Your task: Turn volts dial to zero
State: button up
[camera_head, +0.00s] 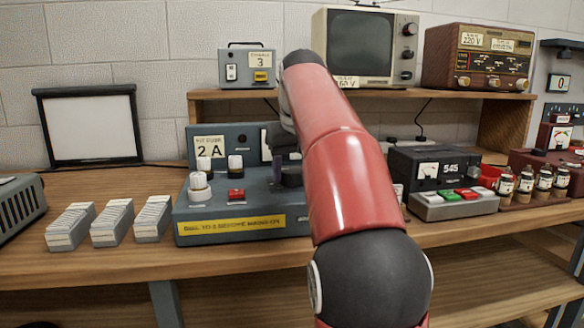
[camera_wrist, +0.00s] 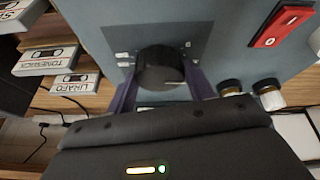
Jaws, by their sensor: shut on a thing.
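A black round dial (camera_wrist: 160,68) sits on a dark square plate on the blue-grey panel in the wrist view. Small pale marks lie beside it, too small to read, and I cannot make out its pointer. My gripper (camera_wrist: 162,88) is shut on the dial, with a purple finger on either side of it. In the head view, the dial (camera_head: 291,176) shows at the right of the blue-grey power supply unit (camera_head: 243,224), partly behind my red arm. My gripper (camera_head: 268,168) is small and dark there. The unit carries a "2 A" label.
Boxes of cards (camera_head: 72,226) are left of the unit. A black "545" meter box (camera_head: 440,166) is to the right. Cassettes (camera_wrist: 62,84) lie near the panel in the wrist view.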

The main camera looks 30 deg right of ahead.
jog(key=n, duration=0.1)
jog(key=n+y, duration=0.1)
jog(key=n, duration=0.2)
jog(key=shift+d+y, duration=0.3)
jog(key=shift+y, duration=0.1)
jog(key=shift+d+n+y, duration=0.1)
jog(key=shift+n+y, duration=0.7)
jog(key=shift+n, duration=1.7)
jog(key=o, duration=1)
jog(key=shift+c, duration=0.2)
